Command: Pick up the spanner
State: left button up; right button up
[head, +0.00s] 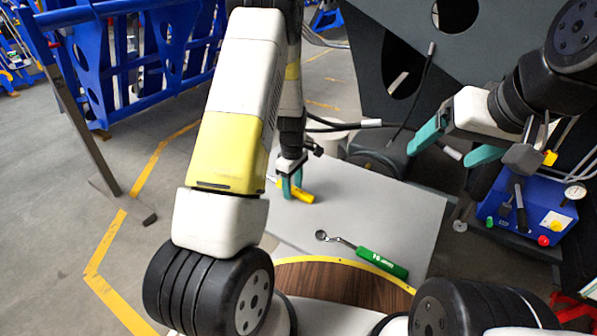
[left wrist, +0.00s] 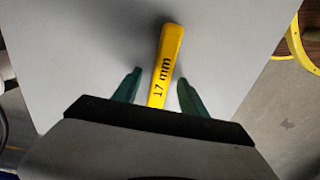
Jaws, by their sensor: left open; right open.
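The yellow spanner (head: 304,194), marked "17 mm", lies on the grey table (head: 400,215). In the left wrist view the yellow spanner (left wrist: 168,62) runs between the two green fingers of my left gripper (left wrist: 159,78). A gap shows on each side of it at the fingertips. In the head view my left gripper (head: 290,180) is low over the table at the spanner, open, and partly hides it. My right gripper (head: 447,148) is open and empty, above and right of the table.
A ratchet with a green handle (head: 382,262) lies nearer on the table, towards the right. A blue box with a gauge (head: 527,205) stands right of the table. Dark chassis plates (head: 480,50) rise behind. The table's middle is clear.

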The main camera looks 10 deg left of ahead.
pick_arm(q)
grip_shut()
dwell(1.4)
